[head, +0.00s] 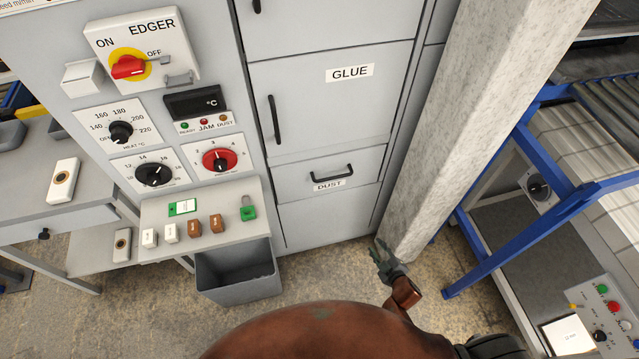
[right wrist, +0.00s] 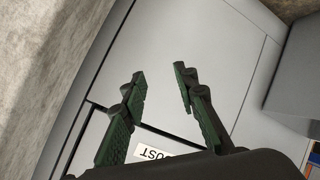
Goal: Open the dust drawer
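The dust drawer (head: 290,186) is a grey front panel low in the cabinet, flush with the panels around it. It has a black bar handle (head: 330,173) and a white DUST label (head: 330,185). My right gripper (head: 381,250) shows below and to the right of the drawer in the head view, apart from the handle. In the right wrist view the gripper (right wrist: 160,80) has its green-padded fingers spread, with nothing between them. The DUST label (right wrist: 160,155) shows upside down there, partly covered by the gripper; the handle is hidden. My left gripper is out of view.
A concrete pillar (head: 455,120) stands just right of the cabinet. A grey bin (head: 238,272) hangs below the button shelf at left. The GLUE door (head: 330,110) is above the drawer. A blue conveyor frame (head: 540,235) stands at right.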

